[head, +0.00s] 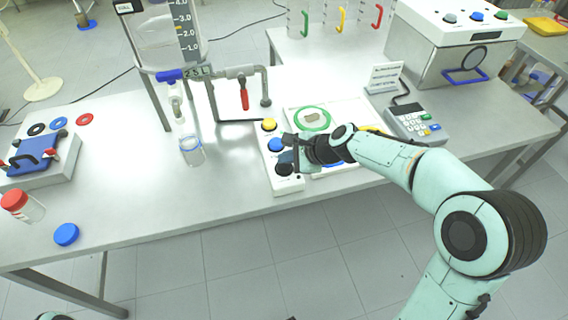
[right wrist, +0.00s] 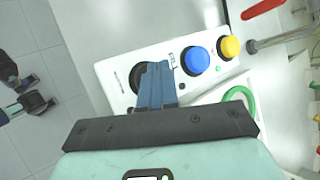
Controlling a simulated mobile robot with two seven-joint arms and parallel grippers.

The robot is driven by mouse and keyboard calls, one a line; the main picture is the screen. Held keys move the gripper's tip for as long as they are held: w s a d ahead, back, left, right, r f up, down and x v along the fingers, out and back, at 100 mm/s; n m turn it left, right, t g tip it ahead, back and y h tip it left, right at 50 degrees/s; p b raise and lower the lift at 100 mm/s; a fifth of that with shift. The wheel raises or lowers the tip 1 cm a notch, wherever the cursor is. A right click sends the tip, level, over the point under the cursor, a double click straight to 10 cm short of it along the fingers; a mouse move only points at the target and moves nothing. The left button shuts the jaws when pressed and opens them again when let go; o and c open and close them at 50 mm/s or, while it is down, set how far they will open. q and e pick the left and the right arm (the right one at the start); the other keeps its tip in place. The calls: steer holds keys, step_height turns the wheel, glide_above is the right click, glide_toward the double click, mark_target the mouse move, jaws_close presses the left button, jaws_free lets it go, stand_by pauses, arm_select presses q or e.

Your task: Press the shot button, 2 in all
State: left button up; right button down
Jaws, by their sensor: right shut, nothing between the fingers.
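A white button box (head: 283,185) stands on the metal table with a yellow button (head: 269,125), a blue button (head: 275,145) and a black button (head: 284,170) in a row. In the right wrist view the yellow button (right wrist: 229,46), blue button (right wrist: 195,61) and black button (right wrist: 134,79) show again. Lettering beside the blue button looks like "FILL"; I cannot read a shot label. My right gripper (head: 291,156) is shut and empty. Its fingers (right wrist: 156,82) overlap the black button's edge in the picture, partly hiding it; I cannot tell whether they touch.
A green ring (head: 312,119) lies on a white unit beside the box. A glass beaker (head: 192,150) stands left, under a blue-handled tap (head: 170,76). A keypad device (head: 417,124) is to the right. The table's front left holds a blue cap (head: 66,235).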

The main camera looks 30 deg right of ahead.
mark_target(287, 166)
arm_select(q)
steer(key=shift+s+f+b, duration=0.1)
steer(key=shift+f+b, duration=0.3)
arm_select(e)
steer(key=shift+f, duration=0.45)
stand_by(0.4)
arm_select(q)
steer(key=shift+w+r+p, duration=0.3)
steer(key=shift+r+p, duration=0.6)
arm_select(e)
steer(key=shift+r, duration=0.9)
steer(key=shift+r+p, duration=0.55)
steer(key=shift+r, duration=0.1)
step_height(287, 166, up, 4)
steer(key=p, duration=0.3)
steer(key=shift+f, duration=0.1)
arm_select(q)
steer(key=r, duration=0.1)
steer(key=w+r, duration=0.1)
steer(key=r, duration=0.1)
steer(key=w+r, duration=0.1)
steer(key=r, duration=0.1)
steer(key=shift+w, duration=0.1)
